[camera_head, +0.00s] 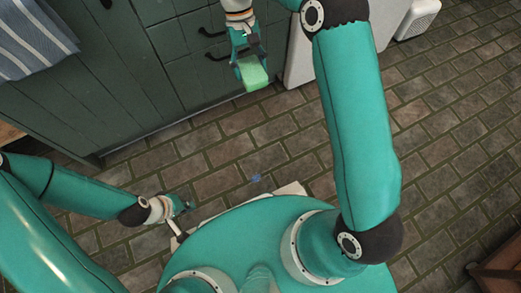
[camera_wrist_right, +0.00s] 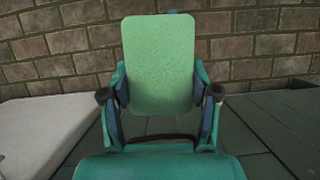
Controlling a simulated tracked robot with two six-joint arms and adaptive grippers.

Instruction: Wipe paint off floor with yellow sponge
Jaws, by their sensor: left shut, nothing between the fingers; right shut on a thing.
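My right gripper (camera_head: 250,66) is shut on a green sponge (camera_head: 252,76), near the dark green cabinet front. In the right wrist view the sponge (camera_wrist_right: 158,65) is a pale green block between the two fingers (camera_wrist_right: 158,95). A small blue paint spot (camera_head: 256,178) lies on the brick floor, below the sponge in the head view and just above my base. A bit of blue (camera_wrist_right: 173,12) shows at the sponge's top edge in the wrist view. My left gripper (camera_head: 186,206) is shut and empty, low over the floor to the left of the spot.
The dark green cabinet (camera_head: 190,62) with black handles stands at the upper left, with a striped towel (camera_head: 35,38) hanging on it. A white appliance (camera_head: 300,62) stands at the top. A brown wooden piece (camera_head: 500,262) is at the lower right. The brick floor (camera_head: 240,145) between is open.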

